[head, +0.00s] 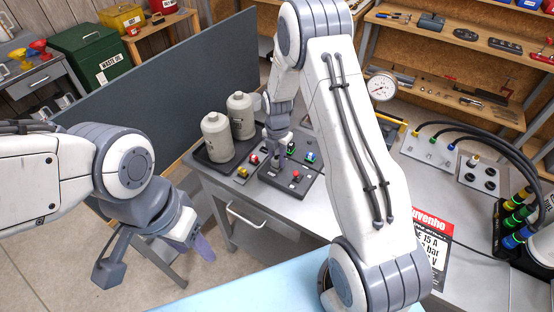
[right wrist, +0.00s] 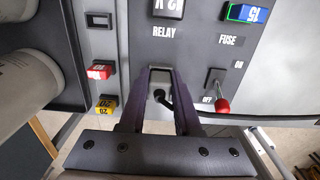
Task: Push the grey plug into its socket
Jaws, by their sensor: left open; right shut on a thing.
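My right gripper (right wrist: 161,76) is over the dark grey panel (right wrist: 195,75), pointing down at it; in the head view it is at the panel (head: 279,165). Its purple fingers are shut on a small grey piece with a black, cable-like part, which looks like the grey plug (right wrist: 160,93). The fingers hide most of it, and I cannot tell how deep it sits. No socket opening shows clearly; it may be hidden under the plug. My left gripper (head: 203,247) is open and empty, hanging left of the bench's front edge.
Beside the plug are a RELAY label, a blue fuse (right wrist: 246,13) and a red-tipped switch (right wrist: 222,104). Red (right wrist: 100,70) and yellow (right wrist: 106,104) fuses stand left. Two beige bottles (head: 217,137) sit in a black tray. A grey partition (head: 160,95) stands behind.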

